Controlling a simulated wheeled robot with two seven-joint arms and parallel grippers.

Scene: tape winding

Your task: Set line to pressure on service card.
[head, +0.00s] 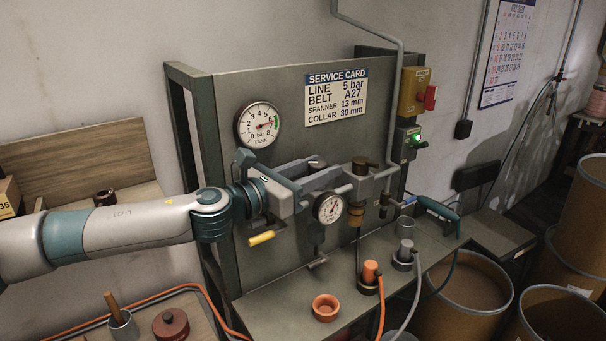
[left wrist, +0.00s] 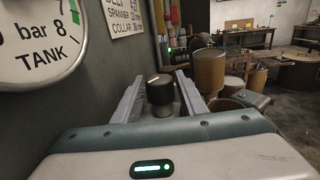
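The service card (head: 336,98) on the grey panel reads LINE 5 bar. A small round gauge (head: 328,207) faces me below my left gripper; its scale is too small to read. A dark round knob (head: 360,165) tops the pipe fitting to the right of the gripper. In the left wrist view a dark knob (left wrist: 160,90) with a pale mark appears between the two grey fingers, with gaps on both sides. My left gripper (head: 334,175) is open and reaches rightward along the panel; whether the fingers overlap the knob in depth is unclear. My right gripper is out of view.
The tank gauge (head: 258,126) hangs left of the card. A yellow box with a red knob (head: 429,97) and a green-lit switch (head: 417,138) are at the panel's right. An orange cup (head: 326,307) and hose couplings stand on the bench. Brown drums (head: 468,282) stand right.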

